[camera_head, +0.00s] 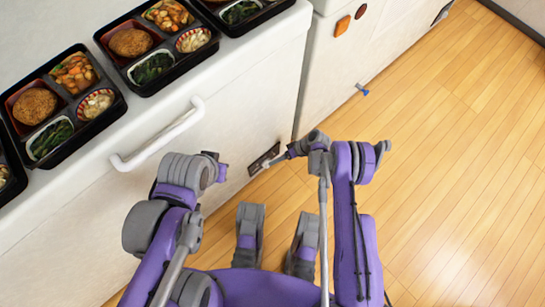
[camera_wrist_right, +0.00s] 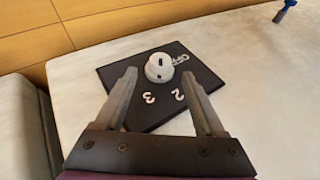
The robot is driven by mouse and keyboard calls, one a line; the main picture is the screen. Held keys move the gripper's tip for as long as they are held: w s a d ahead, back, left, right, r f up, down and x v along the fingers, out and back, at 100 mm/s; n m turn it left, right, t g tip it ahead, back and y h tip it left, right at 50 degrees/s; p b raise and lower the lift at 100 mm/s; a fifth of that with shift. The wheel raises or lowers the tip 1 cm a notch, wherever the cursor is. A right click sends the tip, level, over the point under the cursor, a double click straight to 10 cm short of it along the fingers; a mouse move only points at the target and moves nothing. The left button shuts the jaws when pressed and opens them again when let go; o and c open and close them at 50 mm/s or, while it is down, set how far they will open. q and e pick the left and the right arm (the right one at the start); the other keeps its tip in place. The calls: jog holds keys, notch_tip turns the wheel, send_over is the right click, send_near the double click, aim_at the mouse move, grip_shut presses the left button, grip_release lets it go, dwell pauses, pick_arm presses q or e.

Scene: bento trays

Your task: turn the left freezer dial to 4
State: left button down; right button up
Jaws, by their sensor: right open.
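The left freezer dial is a round white knob (camera_wrist_right: 158,69) with a short dark mark on its face, in the right wrist view. It sits on a dark panel (camera_wrist_right: 112,76) with white "2", "3" and what looks like "OFF"; I cannot tell its setting, and I see no "4". My right gripper (camera_wrist_right: 160,80) is open, its two fingers pointing at the knob from either side; contact is not clear. In the head view the panel (camera_head: 258,165) is low on the white freezer front, partly behind the right gripper. My left gripper (camera_head: 221,173) is small and left of it.
Several black bento trays (camera_head: 128,92) with food stand on the white freezer (camera_head: 240,75). A white handle (camera_head: 160,137) juts from its front. A second white unit (camera_head: 350,55) stands to the right, with a small blue item (camera_head: 362,90) near its base. The wooden floor (camera_head: 460,150) is clear.

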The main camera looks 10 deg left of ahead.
jog(key=p+v, duration=0.1)
jog(key=v, duration=0.5)
